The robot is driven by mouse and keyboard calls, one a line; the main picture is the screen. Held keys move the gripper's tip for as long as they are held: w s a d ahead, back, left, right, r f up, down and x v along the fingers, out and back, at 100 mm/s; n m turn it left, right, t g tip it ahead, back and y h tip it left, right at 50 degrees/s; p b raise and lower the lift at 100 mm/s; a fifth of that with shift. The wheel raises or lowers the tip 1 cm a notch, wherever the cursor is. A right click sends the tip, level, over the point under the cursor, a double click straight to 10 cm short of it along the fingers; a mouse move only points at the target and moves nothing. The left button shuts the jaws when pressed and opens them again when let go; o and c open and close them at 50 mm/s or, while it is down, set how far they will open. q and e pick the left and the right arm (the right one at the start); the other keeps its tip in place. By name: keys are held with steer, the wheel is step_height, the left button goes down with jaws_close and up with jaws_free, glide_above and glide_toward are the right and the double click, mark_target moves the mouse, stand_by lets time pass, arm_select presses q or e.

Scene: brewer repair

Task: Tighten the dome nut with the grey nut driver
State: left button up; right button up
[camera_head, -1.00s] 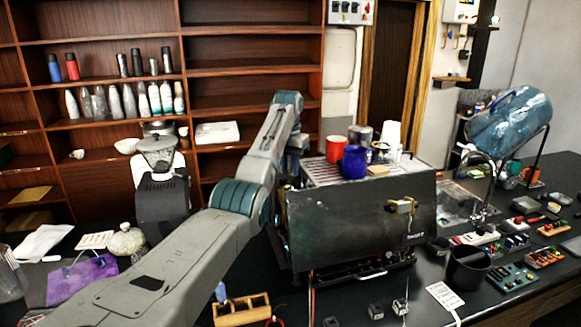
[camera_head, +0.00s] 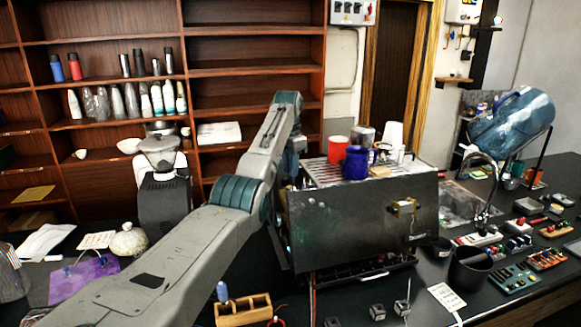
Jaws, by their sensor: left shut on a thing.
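My left arm reaches in from the lower left and bends down at the left side of the metal brewer (camera_head: 350,225). My left gripper (camera_head: 283,218) shows only in part, low by the brewer's left edge behind my arm. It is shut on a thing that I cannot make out. I cannot pick out the grey nut driver or the dome nut; the arm and the brewer's side hide that area. My right gripper is not in view.
Red (camera_head: 338,149) and blue (camera_head: 356,162) cups stand on the brewer's top. A wooden block holder (camera_head: 243,312) is in front. A dark bin (camera_head: 468,268), small parts and a tap are to the right. A grinder (camera_head: 163,190) stands behind my arm.

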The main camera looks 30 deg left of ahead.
arm_select(q)
steer(key=shift+r, duration=0.15)
steer(key=shift+w+a+r, duration=0.1)
steer(key=shift+w+r, duration=0.05)
steer(key=shift+r, duration=0.25)
steer(key=shift+s+r, duration=0.25)
steer(key=shift+r, duration=0.7)
steer(key=shift+w, duration=0.1)
steer(key=shift+r, duration=2.55)
